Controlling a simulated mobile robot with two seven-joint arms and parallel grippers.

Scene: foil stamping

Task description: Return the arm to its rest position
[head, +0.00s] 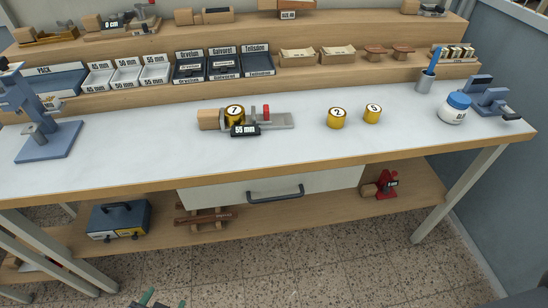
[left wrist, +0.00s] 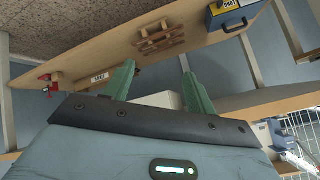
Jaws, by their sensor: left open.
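My left gripper (head: 163,301) shows at the bottom edge of the head view, low in front of the workbench and over the speckled floor. My right gripper is in neither view.
The white-topped workbench (head: 290,165) stands ahead, with a closed drawer (head: 225,193) under it. The lower shelf (head: 330,205) holds a blue-grey box (head: 118,222) and a red tool (head: 384,184). The floor (head: 300,270) in front is clear.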

